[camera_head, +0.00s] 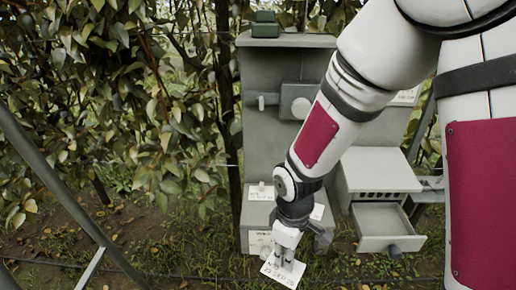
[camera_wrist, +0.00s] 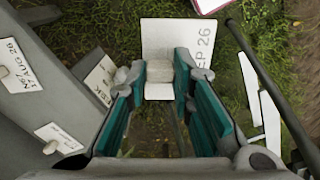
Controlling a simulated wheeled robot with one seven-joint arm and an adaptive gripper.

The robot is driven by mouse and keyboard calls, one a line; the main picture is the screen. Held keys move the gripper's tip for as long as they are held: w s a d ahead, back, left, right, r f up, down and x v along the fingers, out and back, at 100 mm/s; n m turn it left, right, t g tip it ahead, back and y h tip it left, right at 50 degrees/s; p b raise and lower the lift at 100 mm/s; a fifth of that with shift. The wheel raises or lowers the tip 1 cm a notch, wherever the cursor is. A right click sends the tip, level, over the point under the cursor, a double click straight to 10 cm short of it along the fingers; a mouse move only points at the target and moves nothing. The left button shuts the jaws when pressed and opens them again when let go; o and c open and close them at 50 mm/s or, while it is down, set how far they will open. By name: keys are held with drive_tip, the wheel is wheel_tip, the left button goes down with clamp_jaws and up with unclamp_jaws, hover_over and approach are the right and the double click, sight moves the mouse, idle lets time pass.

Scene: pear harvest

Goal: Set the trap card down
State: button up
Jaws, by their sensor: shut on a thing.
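The trap card (camera_head: 282,272) is a white card with dark print, held low over the grassy ground in front of the grey box. In the wrist view the card (camera_wrist: 190,38) shows "EP 26" printed sideways, with a pale block (camera_wrist: 159,72) at its near edge. My gripper (camera_head: 287,242) points down at the card. In the wrist view its teal-padded fingers sit on either side of the pale block and are shut on it. Part of the card is hidden behind the fingers.
A low grey box (camera_head: 246,219) with several white labels stands just behind my gripper. A grey cabinet (camera_head: 262,140) rises behind it. An open drawer (camera_head: 383,226) juts out at the right. Leafy trees and a slanted metal post (camera_head: 50,178) are at the left.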

drive_tip(key=w+d+m, duration=0.4)
drive_tip(key=w, duration=0.1)
drive_tip(key=w+d+m, duration=0.4)
drive_tip(key=w, duration=0.1)
drive_tip(key=w+d+m, duration=0.3)
drive_tip(key=w+d, duration=0.1)
drive_tip(key=w, duration=0.1)
drive_tip(key=shift+w+m, duration=0.25)
drive_tip(key=shift+m, duration=0.15)
